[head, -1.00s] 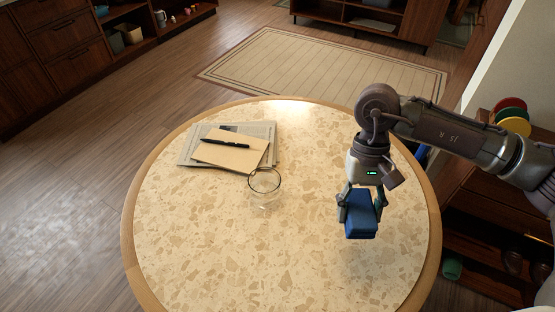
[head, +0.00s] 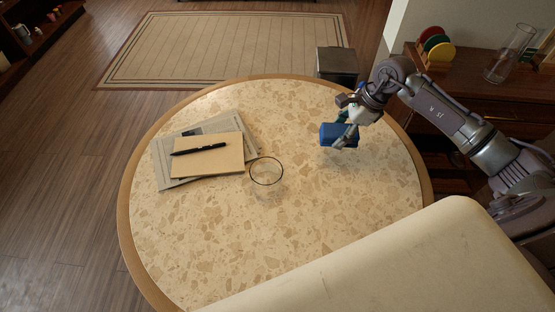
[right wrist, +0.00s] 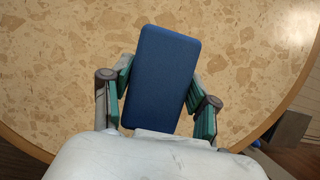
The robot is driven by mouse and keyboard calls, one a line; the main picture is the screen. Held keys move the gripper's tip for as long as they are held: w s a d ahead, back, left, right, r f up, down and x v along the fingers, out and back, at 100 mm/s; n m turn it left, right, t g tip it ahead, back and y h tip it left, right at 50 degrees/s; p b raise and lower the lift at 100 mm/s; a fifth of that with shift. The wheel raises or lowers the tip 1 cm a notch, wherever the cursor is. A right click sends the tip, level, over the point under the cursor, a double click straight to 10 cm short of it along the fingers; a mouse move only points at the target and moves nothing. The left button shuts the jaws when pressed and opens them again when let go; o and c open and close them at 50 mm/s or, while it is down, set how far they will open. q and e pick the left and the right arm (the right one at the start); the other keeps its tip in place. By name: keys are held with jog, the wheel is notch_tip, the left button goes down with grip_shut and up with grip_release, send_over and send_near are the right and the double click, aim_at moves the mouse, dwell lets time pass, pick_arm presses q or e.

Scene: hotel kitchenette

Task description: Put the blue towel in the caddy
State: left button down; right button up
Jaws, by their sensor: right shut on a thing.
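The blue towel (head: 335,131) is a folded, block-like bundle. My right gripper (head: 345,137) is shut on it and holds it above the right part of the round table (head: 290,220). In the right wrist view the towel (right wrist: 163,78) lies tilted between the two green-padded fingers of the gripper (right wrist: 162,92), with the speckled tabletop below. I cannot make out a caddy for sure in these views. My left gripper is not in view.
A clear glass (head: 266,172) stands mid-table. Left of it are papers and a tan notebook (head: 207,157) with a black pen (head: 200,149). A dark grey box (head: 337,64) is beyond the far table edge. Colored discs (head: 437,44) and a glass pitcher (head: 510,53) stand on a right sideboard.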

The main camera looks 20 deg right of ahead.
jog(key=p, duration=0.2)
send_over(293, 156)
jog(key=d, duration=0.1)
jog(key=f, duration=0.5)
jog(key=shift+s+d+f, duration=0.15)
jog(key=shift+s+f, duration=0.15)
jog(key=shift+f, duration=0.1)
jog(key=shift+w+f, duration=0.1)
jog(key=shift+f, duration=0.1)
notch_tip(293, 156, down, 3)
jog(key=shift+f+p, duration=0.1)
jog(key=shift+p, duration=0.4)
jog(key=shift+f, duration=0.45)
jog(key=shift+f, duration=0.1)
jog(key=o, duration=1.2)
jog(key=shift+o, duration=0.2)
